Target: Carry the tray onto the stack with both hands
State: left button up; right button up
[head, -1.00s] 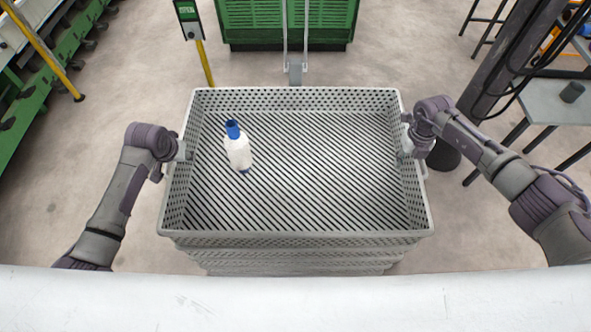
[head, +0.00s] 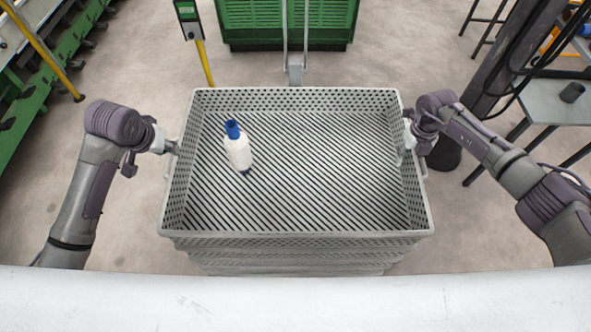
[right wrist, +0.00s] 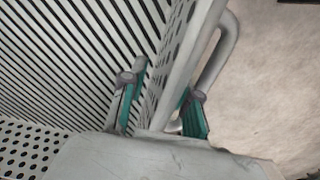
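The grey perforated tray (head: 300,235) lies level on top of a stack of similar grey trays (head: 295,262), whose front edges show below it. My right gripper (head: 407,142) is at the right wall. In the right wrist view, its fingers (right wrist: 160,95) stand open on either side of that wall, one inside and one outside, with the handle loop (right wrist: 222,55) beyond.
A green machine (head: 290,22) stands behind the tray. A yellow post with a control box (head: 190,20) is at the back left. A dark column (head: 510,55) and a grey table (head: 555,105) are at the right. Floor is clear left of the tray.

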notch_tip(320, 180, up, 10)
jog(key=shift+r, duration=0.1)
dwell(0.7)
